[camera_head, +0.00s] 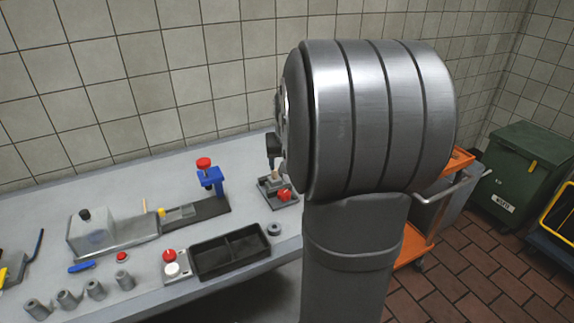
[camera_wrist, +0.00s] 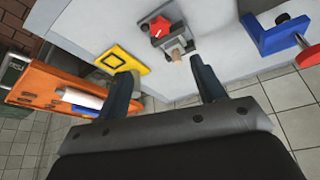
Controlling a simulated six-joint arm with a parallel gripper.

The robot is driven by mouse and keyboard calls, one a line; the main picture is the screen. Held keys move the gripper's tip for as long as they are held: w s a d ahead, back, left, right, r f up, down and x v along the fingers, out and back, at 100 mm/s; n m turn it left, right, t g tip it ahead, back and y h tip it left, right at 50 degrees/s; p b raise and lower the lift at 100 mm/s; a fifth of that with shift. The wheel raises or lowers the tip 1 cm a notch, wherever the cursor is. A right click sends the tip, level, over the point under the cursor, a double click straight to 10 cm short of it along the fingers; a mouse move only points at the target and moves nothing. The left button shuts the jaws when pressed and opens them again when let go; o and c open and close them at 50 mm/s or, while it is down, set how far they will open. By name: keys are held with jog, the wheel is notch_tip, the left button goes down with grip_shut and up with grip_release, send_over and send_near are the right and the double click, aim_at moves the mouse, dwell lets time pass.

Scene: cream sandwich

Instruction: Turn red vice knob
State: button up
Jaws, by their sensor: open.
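The red knob (camera_head: 284,195) is on the side of a small grey vice (camera_head: 265,193) on the bench, left of my arm. In the wrist view the red knob (camera_wrist: 160,27) and the vice (camera_wrist: 177,41) lie beyond my fingertips, with a tan peg-like piece (camera_wrist: 174,55) at the vice. My gripper (camera_wrist: 164,78) is open, its two dark fingers spread apart with nothing between them. In the head view only a dark part of my gripper (camera_head: 273,148) shows above the vice; my arm hides the rest.
A blue clamp (camera_head: 211,179) with a red top (camera_head: 204,163) stands left of the vice. A black tray (camera_head: 230,256) and a grey ring (camera_head: 274,229) lie in front. An orange cart (camera_wrist: 40,85) and a yellow square frame (camera_wrist: 122,58) show in the wrist view.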

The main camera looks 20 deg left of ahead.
aim_at(284, 194)
jog(key=w+a+n+g+h, duration=0.2)
jog(key=w+a+n+g, duration=0.15)
jog(key=w+n, duration=0.3)
jog(key=shift+m+g, duration=0.25)
jog(key=f, duration=1.6)
jog(key=shift+d+f, duration=0.15)
jog(key=shift+d, duration=0.1)
jog(key=c, duration=1)
